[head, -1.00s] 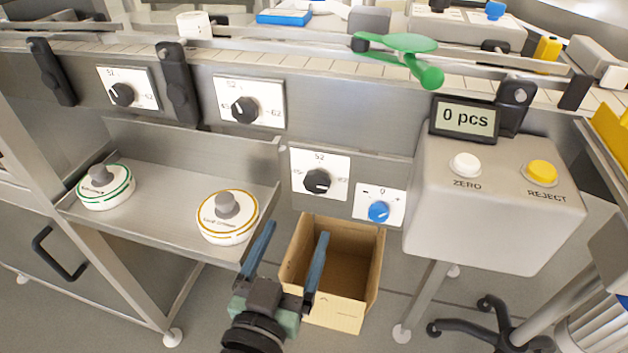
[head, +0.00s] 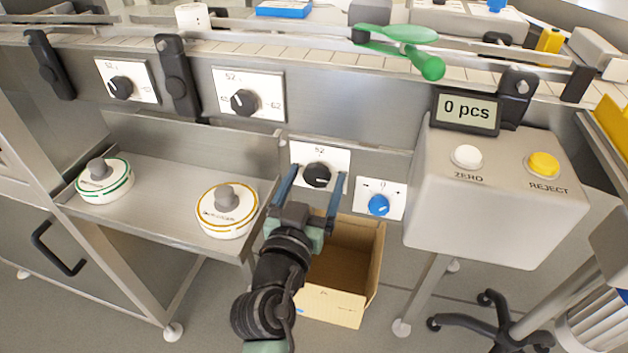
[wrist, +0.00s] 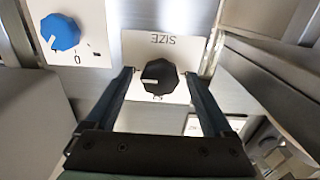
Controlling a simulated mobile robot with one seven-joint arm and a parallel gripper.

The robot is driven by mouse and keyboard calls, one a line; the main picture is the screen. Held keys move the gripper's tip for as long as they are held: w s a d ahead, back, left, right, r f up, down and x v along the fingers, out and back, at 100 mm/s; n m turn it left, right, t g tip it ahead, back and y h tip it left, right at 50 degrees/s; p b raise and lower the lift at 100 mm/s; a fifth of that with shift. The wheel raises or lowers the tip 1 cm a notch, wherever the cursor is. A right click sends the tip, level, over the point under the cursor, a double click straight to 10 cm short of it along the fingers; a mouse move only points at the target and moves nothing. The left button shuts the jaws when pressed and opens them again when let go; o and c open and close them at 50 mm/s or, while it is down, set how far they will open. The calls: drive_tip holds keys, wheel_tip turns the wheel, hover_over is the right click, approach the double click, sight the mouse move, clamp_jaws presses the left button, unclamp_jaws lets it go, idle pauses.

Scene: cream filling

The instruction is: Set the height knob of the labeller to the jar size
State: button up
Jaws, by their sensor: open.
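A black knob (head: 317,175) sits on a white plate marked 52 on the machine's front panel. In the wrist view the same knob (wrist: 159,77) shows upside down, with the word SIZE on its plate (wrist: 165,45). Its pointer line faces left in that view. My gripper (head: 313,173) is open, with one blue finger on each side of the knob. In the wrist view my gripper (wrist: 160,73) also spans the knob, with a gap at each side. I cannot tell how deep the fingertips reach. No jar can be made out clearly.
A blue knob (head: 379,205) on its own plate is close at the right. An open cardboard box (head: 335,306) is below. Two similar black knobs (head: 121,87) (head: 244,102) are higher at the left. A grey box with ZERO and REJECT buttons (head: 490,200) stands at the right.

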drive_tip(key=c, duration=1.3)
drive_tip(key=shift+c, duration=0.2)
drive_tip(key=shift+n, duration=0.3)
drive_tip(key=n+p, duration=0.1)
drive_tip(key=n, duration=0.2)
drive_tip(key=shift+n, duration=0.4)
drive_tip(key=n+p, duration=0.1)
drive_tip(key=n, duration=0.3)
drive_tip(key=shift+p, duration=0.4)
drive_tip(key=n+p, duration=0.2)
drive_tip(key=n, duration=0.3)
drive_tip(key=shift+n+p, duration=0.8)
drive_tip(key=shift+n, duration=1.4)
